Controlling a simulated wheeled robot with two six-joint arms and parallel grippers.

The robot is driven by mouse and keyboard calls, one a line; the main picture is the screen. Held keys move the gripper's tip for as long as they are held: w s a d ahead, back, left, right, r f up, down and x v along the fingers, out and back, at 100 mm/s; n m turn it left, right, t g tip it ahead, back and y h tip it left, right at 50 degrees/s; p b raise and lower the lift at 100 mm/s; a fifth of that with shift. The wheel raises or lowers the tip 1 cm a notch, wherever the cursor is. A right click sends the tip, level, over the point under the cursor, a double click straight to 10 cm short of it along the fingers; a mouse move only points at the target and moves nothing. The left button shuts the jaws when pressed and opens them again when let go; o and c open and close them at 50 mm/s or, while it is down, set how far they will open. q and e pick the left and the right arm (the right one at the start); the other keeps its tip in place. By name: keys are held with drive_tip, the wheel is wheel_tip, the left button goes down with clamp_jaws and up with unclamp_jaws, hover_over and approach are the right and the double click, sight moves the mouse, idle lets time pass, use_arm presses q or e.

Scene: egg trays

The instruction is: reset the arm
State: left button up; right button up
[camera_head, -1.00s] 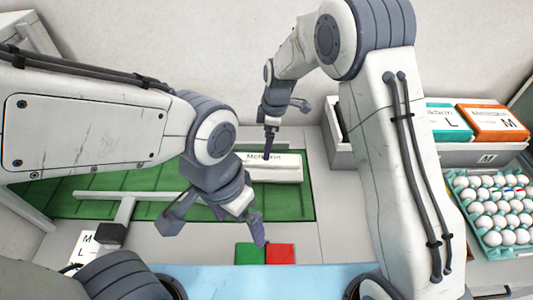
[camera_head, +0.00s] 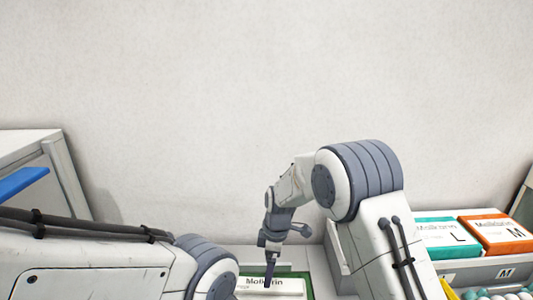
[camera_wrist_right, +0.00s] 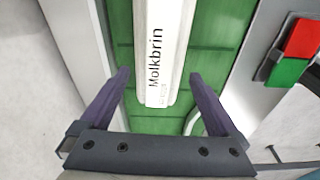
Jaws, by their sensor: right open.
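My right gripper (camera_wrist_right: 159,75) is open in the right wrist view, its two dark fingers apart over the green surface. A long white carton (camera_wrist_right: 160,50) with the printed name "Molkbrin" lies between and beyond the fingertips; I cannot tell whether they touch it. In the head view the right gripper (camera_head: 287,256) hangs from its arm at the lower middle, one finger pointing down in front of the white carton (camera_head: 285,287). My left arm enters at the lower left, but its gripper lies outside the frame.
A red and green pad (camera_wrist_right: 298,45) lies right in the wrist view. A blank wall fills the upper head view.

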drive_tip(key=f, duration=0.2)
drive_tip(key=f+p, duration=0.1)
drive_tip(key=f, duration=0.3)
drive_tip(key=shift+a, duration=0.35)
drive_tip(key=shift+r+p, duration=0.3)
drive_tip(key=shift+r, duration=0.05)
drive_tip(key=shift+f, duration=0.1)
